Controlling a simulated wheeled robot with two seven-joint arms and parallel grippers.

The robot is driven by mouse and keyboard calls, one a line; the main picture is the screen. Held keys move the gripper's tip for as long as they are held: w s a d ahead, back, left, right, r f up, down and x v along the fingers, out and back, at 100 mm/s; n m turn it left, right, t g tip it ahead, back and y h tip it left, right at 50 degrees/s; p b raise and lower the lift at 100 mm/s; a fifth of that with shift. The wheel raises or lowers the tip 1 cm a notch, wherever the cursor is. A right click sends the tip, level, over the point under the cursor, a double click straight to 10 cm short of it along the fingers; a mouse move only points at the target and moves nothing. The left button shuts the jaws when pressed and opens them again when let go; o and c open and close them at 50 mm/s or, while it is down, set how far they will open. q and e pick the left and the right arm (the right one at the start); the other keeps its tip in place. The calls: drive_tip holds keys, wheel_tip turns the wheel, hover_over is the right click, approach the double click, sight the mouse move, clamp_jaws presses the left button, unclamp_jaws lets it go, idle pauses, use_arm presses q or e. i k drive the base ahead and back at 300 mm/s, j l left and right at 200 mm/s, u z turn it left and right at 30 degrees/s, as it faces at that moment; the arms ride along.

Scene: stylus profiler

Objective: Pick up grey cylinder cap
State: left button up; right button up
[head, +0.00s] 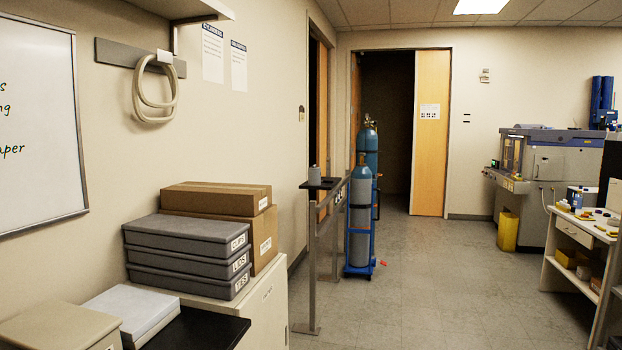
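A small grey cylinder cap (315,173) stands upright on a small dark shelf plate (328,185) on top of a metal rail stand, left of the gas cylinders. It looks like a short grey cylinder with a narrower top. Neither of my grippers shows in the head view.
Blue and grey gas cylinders (361,215) stand on a blue cart behind the rail (315,255). Stacked grey bins (188,255) and cardboard boxes (220,215) sit on a white cabinet at left. A bench (578,236) stands at right. The floor (440,290) between is clear.

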sight(314, 172)
drive_tip(key=i+l+z, duration=0.2)
drive_tip(key=i, duration=0.2)
drive_tip(key=i+z, duration=0.2)
drive_tip(key=i, duration=0.15)
drive_tip(key=i+z, duration=0.2)
drive_tip(key=i, duration=2.65)
drive_tip(key=i+u, duration=0.15)
drive_tip(key=i, duration=0.55)
drive_tip(key=i+l+u, duration=0.1)
drive_tip(key=i, duration=0.65)
drive_tip(key=i+l+u, duration=0.25)
drive_tip(key=i, duration=0.2)
drive_tip(key=i+l+u, duration=0.25)
drive_tip(key=i, duration=0.2)
